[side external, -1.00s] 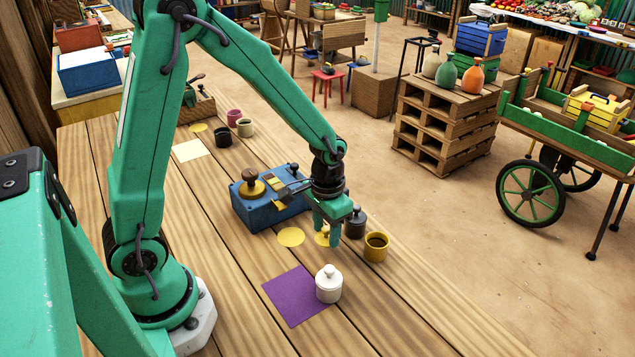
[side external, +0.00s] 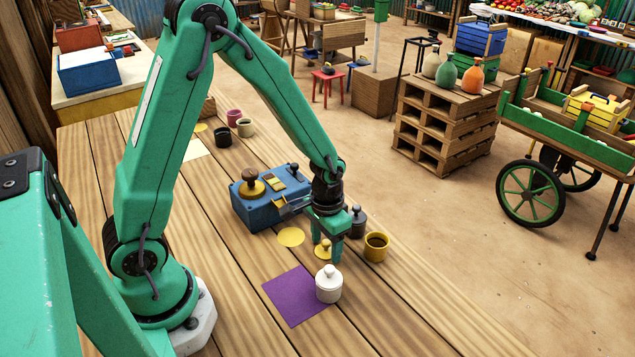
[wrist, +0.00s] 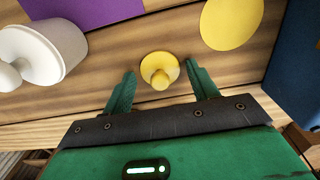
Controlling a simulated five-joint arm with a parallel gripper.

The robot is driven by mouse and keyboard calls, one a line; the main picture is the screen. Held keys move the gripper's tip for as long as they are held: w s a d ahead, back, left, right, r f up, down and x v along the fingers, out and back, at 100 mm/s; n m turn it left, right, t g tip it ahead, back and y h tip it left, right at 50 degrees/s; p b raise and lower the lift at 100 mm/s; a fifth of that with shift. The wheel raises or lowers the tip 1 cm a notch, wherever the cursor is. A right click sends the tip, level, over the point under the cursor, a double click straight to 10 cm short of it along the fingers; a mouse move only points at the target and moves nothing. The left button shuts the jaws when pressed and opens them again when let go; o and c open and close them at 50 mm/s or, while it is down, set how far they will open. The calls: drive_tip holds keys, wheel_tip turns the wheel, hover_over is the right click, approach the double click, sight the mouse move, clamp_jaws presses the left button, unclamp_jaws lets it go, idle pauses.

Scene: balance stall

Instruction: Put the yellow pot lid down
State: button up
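The yellow pot lid (side external: 323,250), a small disc with a knob, appears to lie on the wooden table between the purple square and the yellow pot (side external: 376,247). It also shows in the wrist view (wrist: 158,68), knob toward the camera. My gripper (side external: 327,251) is low over the lid. Its fingers (wrist: 160,82) stand apart on either side of the lid, with wood visible in both gaps. The yellow pot is uncovered, dark inside, to the right of my gripper.
A white lidded pot (side external: 328,286) stands close by at the purple square's (side external: 288,300) edge. A flat yellow disc (side external: 291,237) lies left of my gripper. A blue box (side external: 262,212) and a dark lidded pot (side external: 357,222) are behind. The table's front right is clear.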

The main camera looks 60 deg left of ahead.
sight(326, 242)
drive_tip(key=shift+o, duration=0.3)
drive_tip(key=shift+r, duration=0.1)
wheel_tip(326, 242, up, 12)
idle(0.8)
drive_tip(key=shift+r, duration=0.1)
idle(0.4)
drive_tip(key=s+a+r+t, duration=0.1)
drive_tip(key=s+r+t, duration=0.4)
drive_tip(key=s+r, duration=0.7)
drive_tip(key=shift+s+a+t, duration=0.25)
drive_tip(key=shift+s+t, duration=0.05)
